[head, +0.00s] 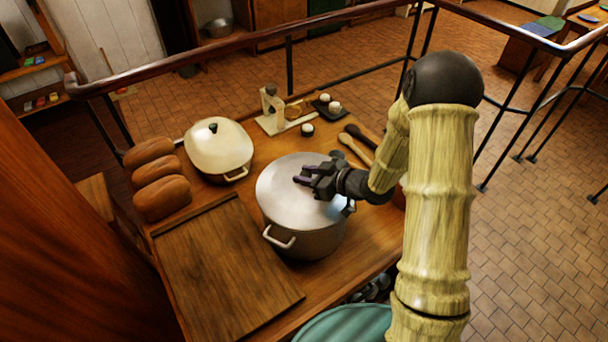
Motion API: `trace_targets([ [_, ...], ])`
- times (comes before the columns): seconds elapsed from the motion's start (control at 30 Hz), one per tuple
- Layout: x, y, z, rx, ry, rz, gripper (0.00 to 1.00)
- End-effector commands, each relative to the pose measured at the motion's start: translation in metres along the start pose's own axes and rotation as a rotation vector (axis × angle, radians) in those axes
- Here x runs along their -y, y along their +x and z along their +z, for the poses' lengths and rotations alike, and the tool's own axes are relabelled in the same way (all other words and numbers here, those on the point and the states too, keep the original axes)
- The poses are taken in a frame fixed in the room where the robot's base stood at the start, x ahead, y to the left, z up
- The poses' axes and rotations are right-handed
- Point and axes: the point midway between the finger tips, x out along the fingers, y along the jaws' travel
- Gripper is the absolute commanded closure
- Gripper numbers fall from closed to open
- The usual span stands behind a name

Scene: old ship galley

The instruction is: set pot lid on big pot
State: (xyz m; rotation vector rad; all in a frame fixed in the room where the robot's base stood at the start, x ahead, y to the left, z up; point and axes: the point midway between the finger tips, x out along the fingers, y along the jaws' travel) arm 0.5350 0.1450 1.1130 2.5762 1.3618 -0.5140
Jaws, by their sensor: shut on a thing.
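The big pot (318,245) is a silver metal pot with a light side handle, standing on the wooden table. The pot lid (285,203), a wide silver disc, lies level over the pot's mouth and covers it. From this view I cannot tell whether its rim touches the pot all the way round. My gripper (304,177) is over the middle of the lid, reaching in from the right, shut on the lid's grip. The grip itself is mostly hidden by the jaws.
A cream lidded pot (217,150) stands behind left, beside several bread loaves (163,198). A wooden board (225,265) lies front left. Wooden spoons (353,147), a scale-like stand (272,112) and a dark tray (327,106) are behind. A railing (230,43) borders the table.

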Motion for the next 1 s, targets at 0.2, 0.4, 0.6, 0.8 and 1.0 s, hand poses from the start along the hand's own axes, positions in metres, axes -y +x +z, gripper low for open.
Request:
trace_targets([
  [0.2, -0.0002, 0.0002, -0.0003, -0.002, -0.001, 0.0, 1.0],
  [0.4, -0.0002, 0.0008, 0.0012, -0.002, -0.001, 0.0, 1.0],
  [0.6, -0.0001, 0.0014, 0.0026, -0.002, -0.001, 0.0, 1.0],
  [0.8, 0.0, 0.0014, 0.0024, -0.002, -0.001, 0.0, 0.62],
  [1.0, 0.0, 0.0014, 0.0027, -0.001, -0.001, 0.0, 0.45],
])
